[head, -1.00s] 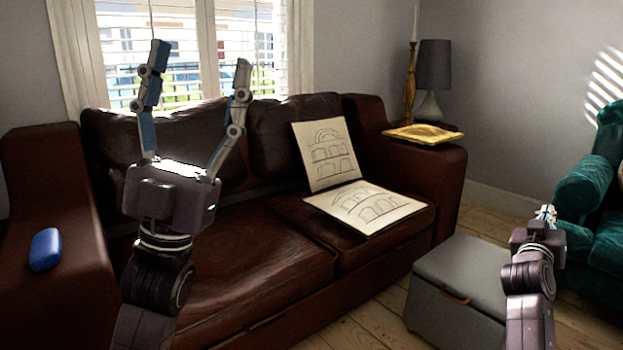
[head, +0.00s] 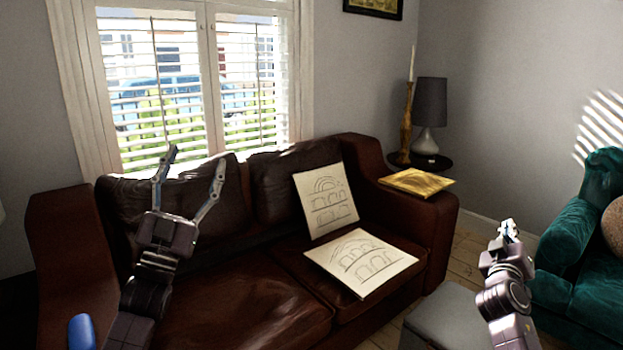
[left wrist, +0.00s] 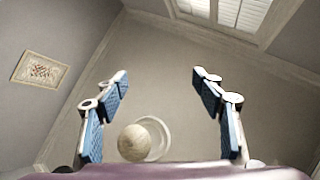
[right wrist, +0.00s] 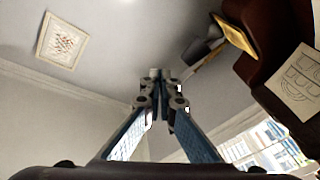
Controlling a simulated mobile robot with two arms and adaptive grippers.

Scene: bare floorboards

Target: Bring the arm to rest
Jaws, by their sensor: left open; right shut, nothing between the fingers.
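My left gripper (head: 193,176) is raised in front of the brown sofa at the left of the head view. Its two fingers are spread wide with nothing between them. In the left wrist view the open fingers (left wrist: 162,80) point toward the ceiling. My right gripper (head: 506,228) is at the right of the head view, pointing up, in front of the wall and floor. In the right wrist view its fingertips (right wrist: 159,74) meet with nothing between them.
A blue case (head: 81,332) shows at lower left. A grey ottoman (head: 446,318) stands low beside my right arm. A green armchair (head: 575,240) is at far right.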

